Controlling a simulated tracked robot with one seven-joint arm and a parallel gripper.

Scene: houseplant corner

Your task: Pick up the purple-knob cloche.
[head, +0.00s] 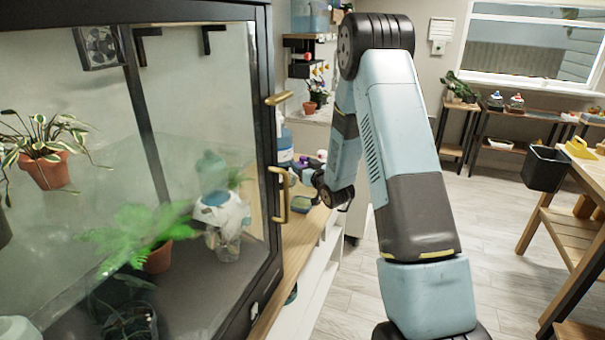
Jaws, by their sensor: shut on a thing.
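My gripper (307,177) is small in the head view, at the end of my arm, just right of the glass cabinet's gold handles. It is above the wooden-topped bench. A small purple spot, which looks like the knob of the purple-knob cloche (303,161), shows right at the fingers. The gripper appears shut on it. The cloche's glass body is hard to make out, and the fingers are partly hidden by my wrist. I cannot tell whether the cloche is clear of the surface below.
A glass cabinet (262,130) with potted plants fills the left. A blue-labelled bottle (285,147) stands close behind my gripper. Two more cloches, one blue-knobbed (496,101) and one red-knobbed (516,103), stand on a far table. A black bin (544,168) hangs at right. The floor between is clear.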

